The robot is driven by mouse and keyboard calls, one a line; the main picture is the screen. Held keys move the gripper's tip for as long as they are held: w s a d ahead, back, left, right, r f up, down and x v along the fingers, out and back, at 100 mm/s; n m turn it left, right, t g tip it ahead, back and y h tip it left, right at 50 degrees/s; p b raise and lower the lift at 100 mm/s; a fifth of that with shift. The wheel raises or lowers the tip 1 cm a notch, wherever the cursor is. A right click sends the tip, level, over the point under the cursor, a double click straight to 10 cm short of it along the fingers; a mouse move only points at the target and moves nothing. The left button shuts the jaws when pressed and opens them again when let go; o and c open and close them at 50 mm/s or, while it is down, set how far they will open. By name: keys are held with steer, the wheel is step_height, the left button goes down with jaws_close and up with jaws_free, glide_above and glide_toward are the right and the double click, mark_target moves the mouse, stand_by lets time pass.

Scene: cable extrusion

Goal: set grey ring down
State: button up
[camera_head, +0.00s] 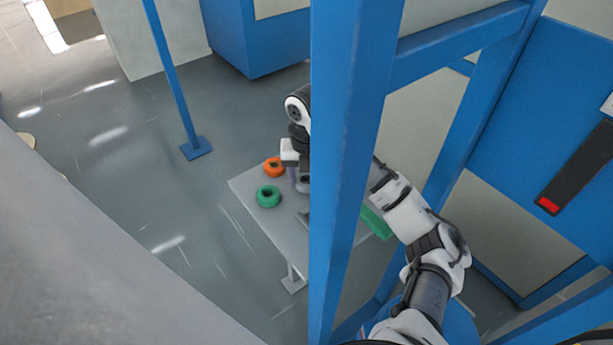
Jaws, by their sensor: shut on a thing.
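The grey ring (303,186) shows only in part, low over the grey table (246,184), beside the blue post. My gripper (295,175) is shut on it from above. The post hides the right part of the gripper and of the ring. I cannot tell whether the ring touches the table top. An orange ring (274,167) and a green ring (268,196) lie on the table just left of my gripper.
A thick blue post (345,150) stands between the camera and the table and covers much of the table. A green object (377,222) shows right of the post. A thin blue post (172,80) stands on open floor at the left.

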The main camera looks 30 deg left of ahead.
steer(key=shift+f, duration=0.25)
steer(key=shift+f, duration=0.2)
steer(key=o, duration=1.1)
steer(key=shift+c, duration=0.2)
step_height(320, 180, up, 12)
steer(key=shift+r+b, duration=0.25)
steer(key=shift+b, duration=0.2)
